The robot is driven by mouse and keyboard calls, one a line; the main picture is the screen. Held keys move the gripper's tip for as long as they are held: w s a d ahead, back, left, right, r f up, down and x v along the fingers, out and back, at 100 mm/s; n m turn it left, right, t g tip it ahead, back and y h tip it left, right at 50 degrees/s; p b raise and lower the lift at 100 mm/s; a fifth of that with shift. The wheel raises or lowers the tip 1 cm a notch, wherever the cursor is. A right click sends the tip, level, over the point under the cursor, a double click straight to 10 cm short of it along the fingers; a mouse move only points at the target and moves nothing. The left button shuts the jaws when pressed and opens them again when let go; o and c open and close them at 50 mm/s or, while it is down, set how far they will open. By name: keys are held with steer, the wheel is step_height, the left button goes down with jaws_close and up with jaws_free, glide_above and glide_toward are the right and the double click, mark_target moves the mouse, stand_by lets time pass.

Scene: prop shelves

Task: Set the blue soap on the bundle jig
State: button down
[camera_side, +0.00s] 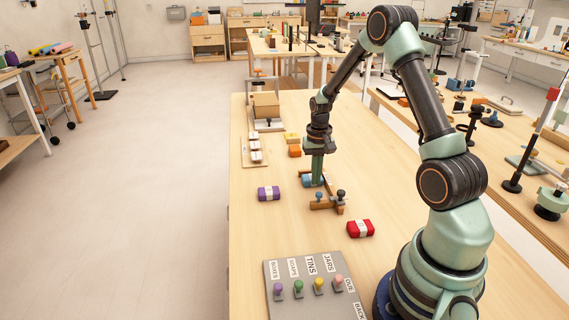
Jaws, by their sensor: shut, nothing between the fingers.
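The blue soap (306,181) is in the middle of the table, partly hidden behind my gripper's fingers. The bundle jig (324,205), a brown wooden piece with dark knobs, is just in front of it and slightly to the right. I cannot tell whether the soap rests on the jig or on the table behind it. My gripper (317,184) points down at the right side of the blue soap, shut with nothing held. Whether its fingertips touch the soap is too small to tell.
A board with white-banded pieces (246,154) is at the left edge. A grey lever panel (310,299) is in front.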

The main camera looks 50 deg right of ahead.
steer(key=shift+f, duration=1.3)
steer(key=shift+r, duration=0.35)
steer(key=shift+w+d, duration=0.6)
steer(key=shift+s+a, duration=0.1)
steer(key=shift+s+a, duration=0.3)
steer(key=shift+a, duration=0.05)
steer(key=shift+r, duration=0.1)
